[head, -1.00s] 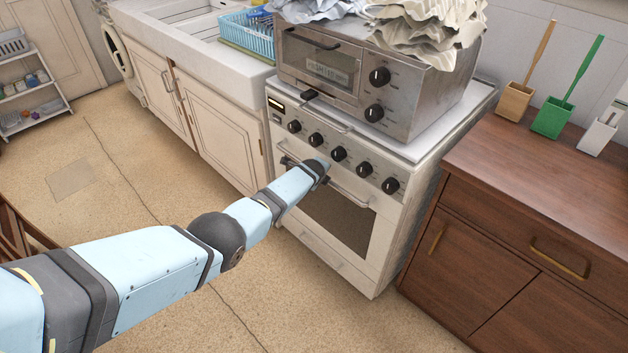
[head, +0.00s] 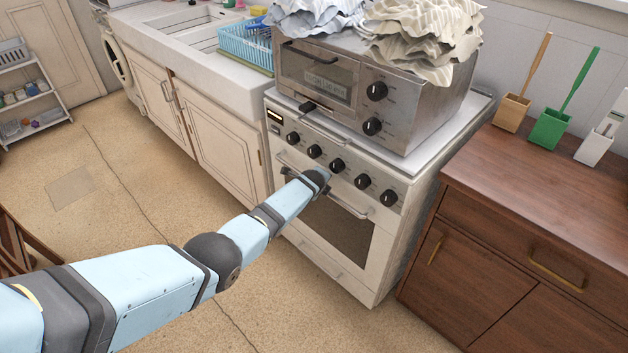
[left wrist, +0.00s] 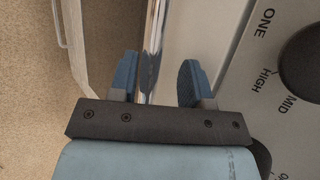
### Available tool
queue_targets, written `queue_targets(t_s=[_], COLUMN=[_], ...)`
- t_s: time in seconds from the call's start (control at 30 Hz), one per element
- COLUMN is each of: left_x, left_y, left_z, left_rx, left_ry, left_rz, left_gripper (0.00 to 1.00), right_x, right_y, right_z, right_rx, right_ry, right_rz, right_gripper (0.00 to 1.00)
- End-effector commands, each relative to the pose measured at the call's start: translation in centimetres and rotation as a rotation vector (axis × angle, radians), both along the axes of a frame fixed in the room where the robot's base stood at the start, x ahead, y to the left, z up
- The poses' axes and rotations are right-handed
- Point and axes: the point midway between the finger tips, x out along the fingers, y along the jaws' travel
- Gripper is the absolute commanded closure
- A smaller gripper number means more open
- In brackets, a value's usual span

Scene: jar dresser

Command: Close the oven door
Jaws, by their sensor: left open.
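The white oven (head: 388,240) stands between the sink unit and the brown cabinet. Its door (head: 345,228), with a dark window and a metal bar handle (head: 347,208), looks flush or nearly flush with the front; I cannot tell if a small gap is left. My left arm reaches to the upper part of the door, and its wrist hides the gripper in the head view. In the left wrist view my left gripper (left wrist: 157,75) is open, with one blue finger on each side of the shiny handle bar (left wrist: 152,50). My right gripper is not in view.
Black knobs (head: 337,165) line the panel just above the door. A metal countertop oven (head: 330,75) with crumpled cloths on it sits on top. The brown cabinet (head: 520,240) stands close on the right. The floor (head: 130,200) in front is clear.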

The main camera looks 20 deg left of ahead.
Motion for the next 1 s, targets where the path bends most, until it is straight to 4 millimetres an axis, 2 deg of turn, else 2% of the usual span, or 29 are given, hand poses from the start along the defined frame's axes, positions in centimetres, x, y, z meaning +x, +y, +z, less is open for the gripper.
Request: queue_targets(t_s=[0.03, 0.07, 0.5, 0.6, 0.8, 1.0], left_x=[-0.7, -1.1, -6.5, -7.5, -8.6, -8.8], left_y=[0.0, 0.0, -0.3, -0.4, -0.5, -0.5], left_z=[1.3, 1.7, 6.6, 7.5, 8.6, 8.7], left_rx=[0.000, 0.000, 0.002, 0.001, 0.001, 0.001], left_ry=[0.001, 0.001, 0.000, 0.000, 0.000, 0.002], left_rz=[0.000, 0.000, 0.002, 0.002, 0.002, 0.003], left_gripper=[0.56, 0.56, 0.56, 0.56, 0.56, 0.56], right_x=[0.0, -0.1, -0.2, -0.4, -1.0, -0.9], right_y=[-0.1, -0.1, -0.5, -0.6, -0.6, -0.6], right_z=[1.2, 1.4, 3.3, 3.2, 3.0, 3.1], right_rx=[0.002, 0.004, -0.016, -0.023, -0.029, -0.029], right_ry=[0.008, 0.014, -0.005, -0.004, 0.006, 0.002], right_rz=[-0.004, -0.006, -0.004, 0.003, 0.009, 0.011], right_gripper=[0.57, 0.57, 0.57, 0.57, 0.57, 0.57])
